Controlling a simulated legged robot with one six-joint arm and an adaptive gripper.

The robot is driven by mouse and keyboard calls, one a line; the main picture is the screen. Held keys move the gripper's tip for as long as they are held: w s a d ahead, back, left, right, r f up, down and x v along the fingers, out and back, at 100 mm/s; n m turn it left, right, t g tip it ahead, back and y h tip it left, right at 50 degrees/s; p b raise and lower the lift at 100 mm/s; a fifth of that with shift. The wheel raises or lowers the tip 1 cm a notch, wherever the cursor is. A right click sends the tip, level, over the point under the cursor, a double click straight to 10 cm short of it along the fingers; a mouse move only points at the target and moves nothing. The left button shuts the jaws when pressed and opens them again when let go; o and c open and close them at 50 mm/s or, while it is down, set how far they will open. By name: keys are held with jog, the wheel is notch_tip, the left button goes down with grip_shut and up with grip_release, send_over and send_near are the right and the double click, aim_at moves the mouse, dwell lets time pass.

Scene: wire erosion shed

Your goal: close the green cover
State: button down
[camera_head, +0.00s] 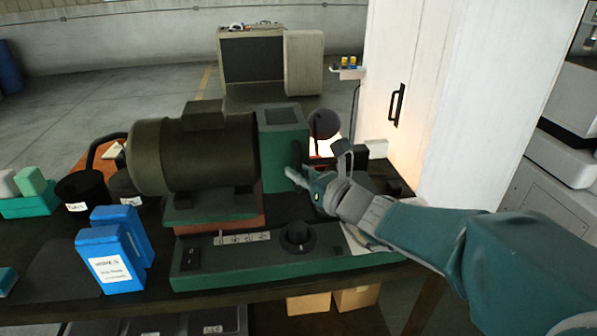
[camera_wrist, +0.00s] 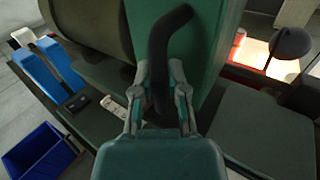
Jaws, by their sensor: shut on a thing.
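The green cover (camera_head: 278,165) stands upright at the right end of the dark motor on the green machine, with a vented top. In the wrist view the cover (camera_wrist: 215,55) fills the upper middle and carries a curved black handle (camera_wrist: 160,45). My gripper (camera_head: 303,179) reaches in from the right in the head view. In the wrist view my gripper (camera_wrist: 160,80) has its two fingers on either side of the handle's lower part, shut on it. I cannot tell how far open the cover is. In the head view my gripper partly hides the handle.
The dark motor (camera_head: 190,155) sits left of the cover. Blue boxes (camera_head: 118,250) and black pots stand on the bench at the left. A dark round-headed lamp (camera_head: 324,124) stands close behind my gripper. A tall white cabinet (camera_head: 415,100) rises at the back right.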

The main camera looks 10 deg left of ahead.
jog(key=shift+a+r, duration=0.1)
jog(key=c, duration=0.6)
grip_release()
jog(key=shift+a, duration=0.1)
jog(key=shift+c, duration=0.2)
jog(key=shift+a, duration=0.2)
jog(key=shift+s+d, duration=0.1)
jog(key=shift+s+d, duration=0.1)
jog(key=shift+d, duration=0.2)
jog(key=v, duration=1.1)
jog(key=shift+s, duration=0.15)
